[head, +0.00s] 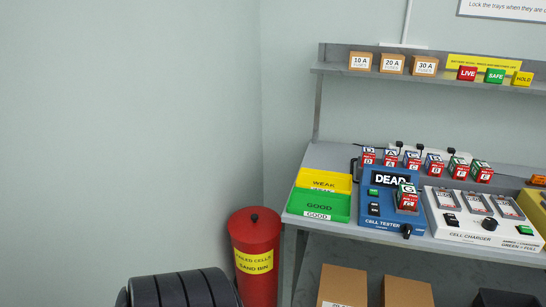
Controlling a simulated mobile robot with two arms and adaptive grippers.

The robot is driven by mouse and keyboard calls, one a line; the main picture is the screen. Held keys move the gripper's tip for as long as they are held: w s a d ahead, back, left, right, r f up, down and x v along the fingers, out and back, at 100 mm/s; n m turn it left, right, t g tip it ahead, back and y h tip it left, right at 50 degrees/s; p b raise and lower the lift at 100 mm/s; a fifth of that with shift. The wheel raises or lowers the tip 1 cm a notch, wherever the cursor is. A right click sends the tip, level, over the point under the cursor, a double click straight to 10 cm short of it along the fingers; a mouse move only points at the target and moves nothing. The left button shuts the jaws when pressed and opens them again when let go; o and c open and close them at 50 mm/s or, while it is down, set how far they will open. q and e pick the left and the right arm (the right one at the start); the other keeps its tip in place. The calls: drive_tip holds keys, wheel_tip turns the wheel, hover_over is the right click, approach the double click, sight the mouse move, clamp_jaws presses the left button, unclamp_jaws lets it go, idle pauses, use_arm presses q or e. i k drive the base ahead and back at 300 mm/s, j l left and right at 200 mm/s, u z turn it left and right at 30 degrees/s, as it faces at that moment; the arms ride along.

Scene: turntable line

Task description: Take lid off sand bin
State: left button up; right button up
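The sand bin (253,277) is a red cylinder with a yellow label, standing on the floor in the corner at the left end of the workbench. Neither of my grippers shows in the head view.
The workbench (303,220) stands close right of the bin, with yellow and green trays, a blue cell tester (374,208) and a white cell charger (480,222). Cardboard boxes (343,284) sit below. Bare wall lies behind and left of the bin.

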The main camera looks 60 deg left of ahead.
sight(251, 224)
drive_tip(key=j+u, duration=0.1)
drive_tip(key=u, duration=2)
drive_tip(key=i+l+u, duration=0.2)
drive_tip(key=i+l, duration=0.1)
drive_tip(key=i, duration=0.05)
